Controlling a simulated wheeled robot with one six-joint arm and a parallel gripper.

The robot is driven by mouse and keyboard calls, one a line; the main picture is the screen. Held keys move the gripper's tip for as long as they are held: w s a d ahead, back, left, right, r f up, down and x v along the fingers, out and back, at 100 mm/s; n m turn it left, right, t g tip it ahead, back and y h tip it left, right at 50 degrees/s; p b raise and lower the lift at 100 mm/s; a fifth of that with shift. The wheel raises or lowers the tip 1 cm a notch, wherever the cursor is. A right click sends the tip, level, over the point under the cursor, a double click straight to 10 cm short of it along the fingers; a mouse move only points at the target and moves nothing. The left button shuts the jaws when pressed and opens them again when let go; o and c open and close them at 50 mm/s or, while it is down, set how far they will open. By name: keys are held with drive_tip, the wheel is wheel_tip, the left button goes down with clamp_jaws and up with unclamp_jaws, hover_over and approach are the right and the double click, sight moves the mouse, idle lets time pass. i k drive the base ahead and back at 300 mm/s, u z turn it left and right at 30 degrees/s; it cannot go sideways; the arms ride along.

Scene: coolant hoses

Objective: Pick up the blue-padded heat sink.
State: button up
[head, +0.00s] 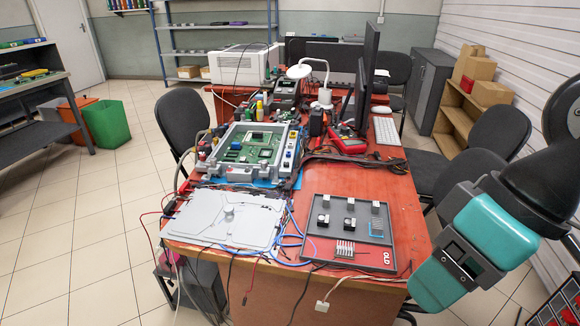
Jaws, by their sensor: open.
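The blue-padded heat sink (377,226) is a small grey finned block with blue along its edge. It sits on the right side of a dark grey tray (314,252) at the table's front right. Another finned heat sink (345,249), pale with reddish edges, lies nearer the tray's front. My gripper (462,265), teal and black, is at the right of the view, above and beyond the table's right edge. It is open and clear of the tray, apart from the heat sink. Its fingertips are hard to make out.
Three pale blocks (350,204) and two dark round parts (323,219) share the tray, which is marked OLD. A grey plate (225,218) with blue hoses and loose wires lies left. An open electronics case (250,150) stands behind. Chairs (497,140) stand at right.

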sight(376, 228)
drive_tip(key=k, duration=1.3)
drive_tip(key=u, duration=0.55)
drive_tip(key=i, duration=1.4)
drive_tip(key=z, duration=0.8)
drive_tip(key=i, duration=0.5)
drive_tip(key=z, duration=0.45)
